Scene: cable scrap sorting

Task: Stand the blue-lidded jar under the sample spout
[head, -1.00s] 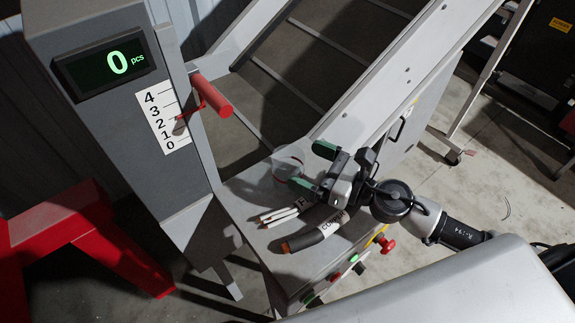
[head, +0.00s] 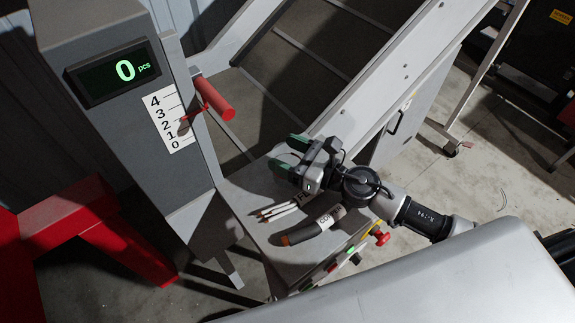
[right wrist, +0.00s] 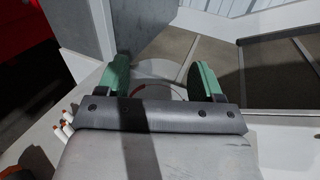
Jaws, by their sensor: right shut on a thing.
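My right gripper (head: 289,155) is over the grey shelf at the foot of the conveyor, its two green fingers set wide apart. It is shut on a clear, round jar, which shows faintly between the fingers in the right wrist view (right wrist: 157,71). A red arc shows low on the jar there. No blue lid can be made out, and the gripper body hides part of the jar. I cannot pick out the sample spout for certain. The grey tower (head: 130,120) with a red handle (head: 215,97) stands to the left of the gripper. My left gripper is not in view.
White cable pieces (head: 280,210) and a thick black cable with a label (head: 313,228) lie on the shelf (head: 262,180) in front of the gripper. Buttons line its front edge. The inclined conveyor (head: 300,70) rises behind. A red frame (head: 80,215) stands at left.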

